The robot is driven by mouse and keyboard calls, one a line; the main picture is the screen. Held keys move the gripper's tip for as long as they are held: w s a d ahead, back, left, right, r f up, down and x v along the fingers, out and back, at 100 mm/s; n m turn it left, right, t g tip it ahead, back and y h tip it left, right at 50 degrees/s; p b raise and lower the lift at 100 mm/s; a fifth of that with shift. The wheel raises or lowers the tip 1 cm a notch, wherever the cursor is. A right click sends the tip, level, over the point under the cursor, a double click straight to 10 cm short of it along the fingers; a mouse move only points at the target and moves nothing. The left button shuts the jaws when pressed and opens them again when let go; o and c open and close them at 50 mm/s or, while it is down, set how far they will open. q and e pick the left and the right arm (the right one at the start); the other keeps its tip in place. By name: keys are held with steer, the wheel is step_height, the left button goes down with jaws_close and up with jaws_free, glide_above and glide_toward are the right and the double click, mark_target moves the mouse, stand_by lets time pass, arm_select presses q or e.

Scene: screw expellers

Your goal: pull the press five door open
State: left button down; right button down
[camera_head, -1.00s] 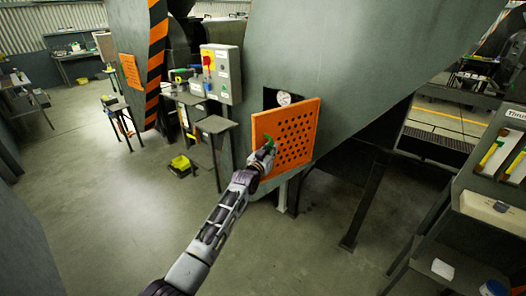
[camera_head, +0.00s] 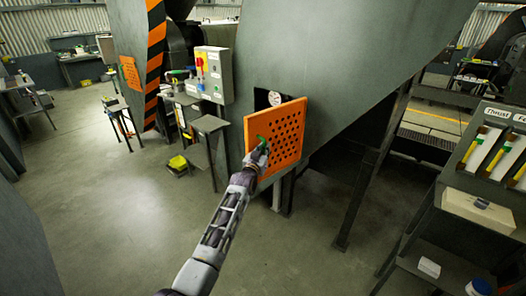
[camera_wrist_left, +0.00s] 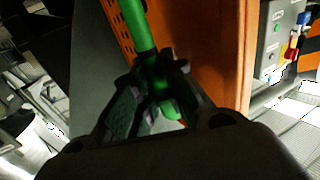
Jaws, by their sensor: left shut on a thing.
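The press door is an orange perforated panel (camera_head: 275,138) on the side of the grey press body (camera_head: 330,60). It stands ajar, with a dark opening and a round gauge (camera_head: 274,98) showing behind its upper edge. My left gripper (camera_head: 257,154) is at the door's left side, shut on the green handle (camera_head: 262,143). In the left wrist view the green handle (camera_wrist_left: 144,45) runs between the fingers, with the orange door (camera_wrist_left: 222,50) close beside it. My right gripper is not in view.
A grey control box (camera_head: 214,74) with a red and yellow switch is left of the door. A small stand (camera_head: 209,124) is below it, with a yellow container (camera_head: 178,163) on the floor. Floor in front is clear.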

arm_select(q)
steer(key=c, duration=1.5)
jaws_free()
steer(key=shift+o, duration=0.2)
steer(key=v, duration=1.2)
